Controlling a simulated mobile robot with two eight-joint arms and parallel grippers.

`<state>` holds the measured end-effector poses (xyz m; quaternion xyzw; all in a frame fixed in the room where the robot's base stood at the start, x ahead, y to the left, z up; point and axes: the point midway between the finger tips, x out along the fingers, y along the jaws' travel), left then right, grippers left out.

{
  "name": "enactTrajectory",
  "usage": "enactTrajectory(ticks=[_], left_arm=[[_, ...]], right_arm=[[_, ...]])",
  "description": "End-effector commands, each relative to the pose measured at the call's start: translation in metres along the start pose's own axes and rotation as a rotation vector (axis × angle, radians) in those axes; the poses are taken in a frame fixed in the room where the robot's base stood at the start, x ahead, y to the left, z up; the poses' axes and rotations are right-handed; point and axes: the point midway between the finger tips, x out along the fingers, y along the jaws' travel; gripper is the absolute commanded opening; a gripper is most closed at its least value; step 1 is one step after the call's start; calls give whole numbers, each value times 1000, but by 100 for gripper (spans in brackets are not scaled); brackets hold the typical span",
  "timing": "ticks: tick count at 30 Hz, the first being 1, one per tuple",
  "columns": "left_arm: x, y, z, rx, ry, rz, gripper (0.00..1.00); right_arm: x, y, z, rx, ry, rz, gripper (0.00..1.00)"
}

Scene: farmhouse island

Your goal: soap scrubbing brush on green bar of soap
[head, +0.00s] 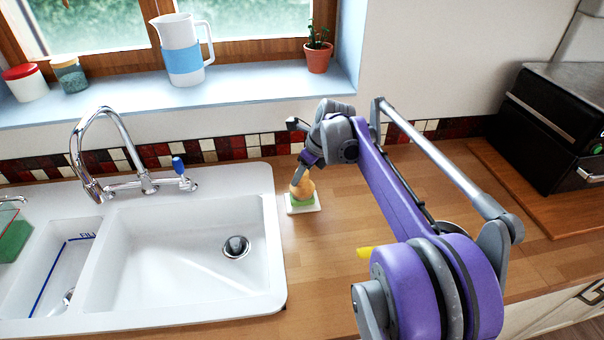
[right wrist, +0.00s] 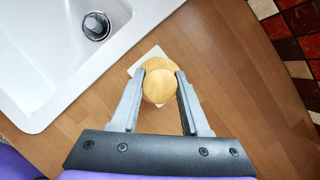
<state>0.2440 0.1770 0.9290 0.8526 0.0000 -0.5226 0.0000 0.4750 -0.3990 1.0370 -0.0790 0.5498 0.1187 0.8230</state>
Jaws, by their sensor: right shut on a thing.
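The scrubbing brush (head: 302,187) is a tan, rounded wooden thing with a knob on top. The green bar of soap (head: 302,202) lies under it on a white dish (head: 304,210), on the counter just right of the sink. The brush appears to be touching the soap. My right gripper (head: 304,172) is shut on the brush from above. In the right wrist view the brush (right wrist: 159,86) sits between the two fingers (right wrist: 160,92), with a corner of the white dish (right wrist: 154,53) showing behind it; the soap is hidden there. My left gripper is not in view.
The white sink (head: 190,240) with its chrome tap (head: 148,178) is left of the dish. A black appliance (head: 552,125) stands at the right. The wooden counter (head: 310,270) in front of the dish is clear.

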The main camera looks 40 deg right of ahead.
Motion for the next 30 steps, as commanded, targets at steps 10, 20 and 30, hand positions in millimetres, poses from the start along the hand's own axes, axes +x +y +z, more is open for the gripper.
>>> enactTrajectory(ticks=[10,20,30], left_arm=[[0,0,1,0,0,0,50],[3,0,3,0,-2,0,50],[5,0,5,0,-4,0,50]], right_arm=[[1,0,0,0,0,0,1],[5,0,-2,0,0,0,1],[8,0,-4,0,0,0,1]])
